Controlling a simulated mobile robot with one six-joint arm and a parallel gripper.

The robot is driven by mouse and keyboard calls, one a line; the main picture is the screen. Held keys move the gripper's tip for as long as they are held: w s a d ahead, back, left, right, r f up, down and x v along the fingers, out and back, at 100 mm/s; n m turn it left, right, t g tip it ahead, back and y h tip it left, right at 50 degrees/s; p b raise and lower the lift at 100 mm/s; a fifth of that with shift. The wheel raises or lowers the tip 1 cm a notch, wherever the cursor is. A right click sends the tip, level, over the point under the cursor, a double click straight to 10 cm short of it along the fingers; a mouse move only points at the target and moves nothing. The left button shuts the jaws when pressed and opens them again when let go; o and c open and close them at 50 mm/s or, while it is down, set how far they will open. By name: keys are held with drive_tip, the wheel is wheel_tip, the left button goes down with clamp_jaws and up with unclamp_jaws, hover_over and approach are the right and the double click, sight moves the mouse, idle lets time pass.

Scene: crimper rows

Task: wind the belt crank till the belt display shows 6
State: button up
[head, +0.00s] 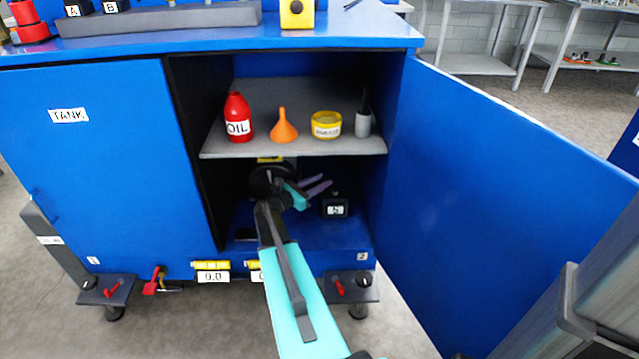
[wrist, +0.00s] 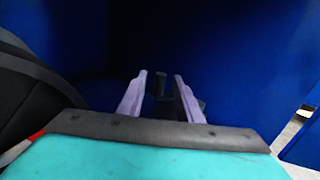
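My gripper (head: 326,186) reaches into the lower compartment of the open blue cabinet, below the grey shelf. Its two purple fingers stand apart. The belt display (head: 336,210) is a small black box on the compartment floor, just right of and below the fingertips. Its white window carries a small digit that looks like 5, hard to read. In the wrist view a dark upright piece, perhaps the crank (wrist: 160,84), shows between the open fingers (wrist: 160,80). I cannot tell whether the fingers touch it. The rest of the crank is dark or hidden.
The grey shelf (head: 300,147) above my gripper holds a red oil bottle (head: 238,120), an orange funnel (head: 283,128), a yellow tin (head: 326,124) and a grey cup (head: 363,123). The open blue door (head: 490,200) stands to the right; the closed tank door (head: 100,150) is left.

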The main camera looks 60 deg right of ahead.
clamp_jaws()
drive_tip(key=shift+w+d+m+g+y+b, duration=0.1)
drive_tip(key=shift+d+m+g+y+b, duration=0.2)
drive_tip(key=shift+g, duration=0.25)
drive_tip(key=shift+w+d+m+g+y+b, duration=0.1)
drive_tip(key=shift+m+g+b, duration=0.1)
drive_tip(key=shift+m+g, duration=0.3)
unclamp_jaws()
drive_tip(key=shift+a, duration=0.1)
drive_tip(key=p+v, duration=0.1)
drive_tip(key=v, duration=1.1)
drive_tip(key=shift+p, duration=0.4)
